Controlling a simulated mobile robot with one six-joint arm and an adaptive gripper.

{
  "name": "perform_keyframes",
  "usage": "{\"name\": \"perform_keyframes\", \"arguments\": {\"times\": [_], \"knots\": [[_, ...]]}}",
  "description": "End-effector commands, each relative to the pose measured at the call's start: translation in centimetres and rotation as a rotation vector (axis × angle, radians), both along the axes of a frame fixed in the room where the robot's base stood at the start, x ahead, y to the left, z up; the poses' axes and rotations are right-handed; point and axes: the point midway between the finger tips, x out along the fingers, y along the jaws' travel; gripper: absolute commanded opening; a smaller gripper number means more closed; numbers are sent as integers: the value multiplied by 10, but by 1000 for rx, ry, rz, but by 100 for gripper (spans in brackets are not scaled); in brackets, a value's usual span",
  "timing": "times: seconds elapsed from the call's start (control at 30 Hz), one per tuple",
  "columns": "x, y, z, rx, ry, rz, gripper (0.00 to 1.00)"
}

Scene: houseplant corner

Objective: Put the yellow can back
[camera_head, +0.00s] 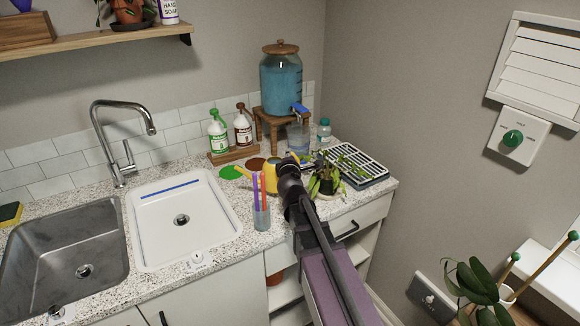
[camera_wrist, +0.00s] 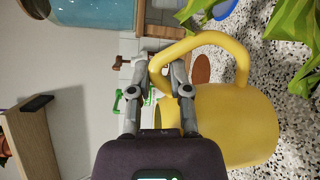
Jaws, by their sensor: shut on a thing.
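The yellow can (camera_head: 270,177) is a small watering can above or on the counter, behind the pen cup and just left of my gripper (camera_head: 287,165). In the wrist view, its rounded body (camera_wrist: 240,125) and looped handle (camera_wrist: 238,58) fill the right side. My gripper (camera_wrist: 160,72) is shut on the can's handle, with one finger on each side. Part of the can is hidden by my gripper in the head view. I cannot tell whether its base touches the counter. A green disc (camera_head: 230,172) and a brown disc (camera_head: 256,163) lie flat to its left and behind.
A clear cup with colored sticks (camera_head: 262,216) stands close in front. A leafy plant (camera_head: 326,180) and a slatted tray (camera_head: 352,165) are on the right. Soap bottles (camera_head: 218,132), a water dispenser (camera_head: 281,85) and a glass (camera_head: 298,138) stand behind. The white sink (camera_head: 215,232) is left.

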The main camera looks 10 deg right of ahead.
Motion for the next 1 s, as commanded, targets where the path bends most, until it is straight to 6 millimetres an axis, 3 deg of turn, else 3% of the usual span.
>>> {"name": "perform_keyframes", "arguments": {"times": [0.4, 0.83, 0.87, 0.97, 1.0], "knots": [[0, 1, -31, 1, -1, 1, 0], [0, 1, -35, 0, -1, 1, 0], [0, 1, -35, -1, 0, 0, 28], [0, 1, -35, 0, 0, 1, 57], [0, 1, -35, 0, 0, 1, 60]]}}
